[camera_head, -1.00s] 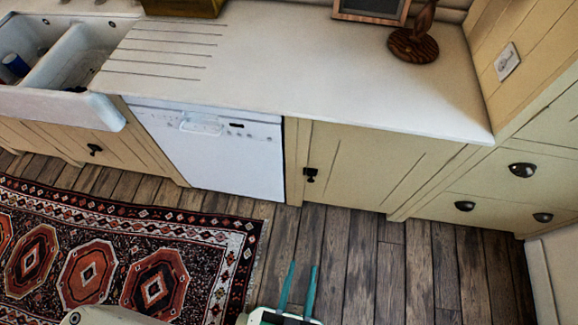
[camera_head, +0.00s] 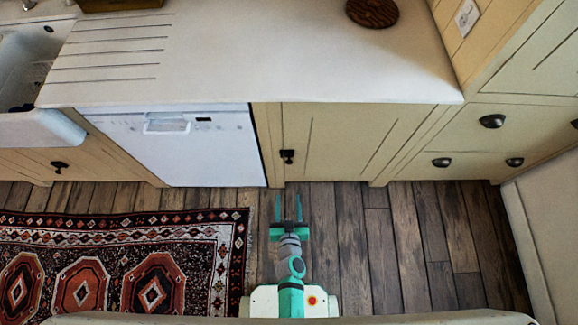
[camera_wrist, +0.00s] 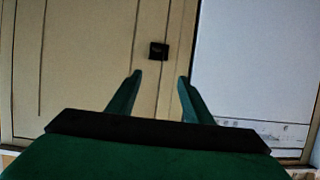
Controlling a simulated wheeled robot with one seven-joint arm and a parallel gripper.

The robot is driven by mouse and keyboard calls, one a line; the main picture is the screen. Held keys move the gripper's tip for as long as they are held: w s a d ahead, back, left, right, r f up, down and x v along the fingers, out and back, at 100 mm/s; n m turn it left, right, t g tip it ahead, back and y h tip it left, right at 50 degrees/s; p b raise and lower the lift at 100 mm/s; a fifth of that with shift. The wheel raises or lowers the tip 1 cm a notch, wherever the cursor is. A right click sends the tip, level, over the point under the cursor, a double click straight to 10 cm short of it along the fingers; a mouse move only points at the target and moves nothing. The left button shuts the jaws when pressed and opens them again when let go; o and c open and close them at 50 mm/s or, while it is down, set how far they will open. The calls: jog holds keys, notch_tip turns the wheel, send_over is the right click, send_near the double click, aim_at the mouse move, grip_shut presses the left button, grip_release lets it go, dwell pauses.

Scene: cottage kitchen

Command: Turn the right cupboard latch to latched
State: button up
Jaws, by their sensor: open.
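The right cupboard door (camera_head: 345,140) is cream and stands right of the white dishwasher, closed as far as I can see. Its small black latch (camera_head: 287,156) sits near the door's left edge. The latch also shows in the wrist view (camera_wrist: 158,51), as a dark block just beyond the fingertips. Its turned angle is too small to tell. My gripper (camera_head: 288,204) is open and empty, its two teal fingers pointing at the cupboard below the latch in the head view. In the wrist view my gripper (camera_wrist: 160,79) has the latch roughly centred between its fingers, apart from them.
The white dishwasher (camera_head: 190,150) adjoins the cupboard on the left. The pale countertop (camera_head: 270,60) overhangs above. Drawers with dark cup pulls (camera_head: 492,121) stand at the right. A patterned rug (camera_head: 190,240) lies left of my arm. The wooden floor (camera_head: 400,240) is clear at the right.

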send_near(289, 163)
jog(key=shift+x, duration=4.1)
jog(key=shift+c, duration=0.7)
jog(key=c, duration=0.9)
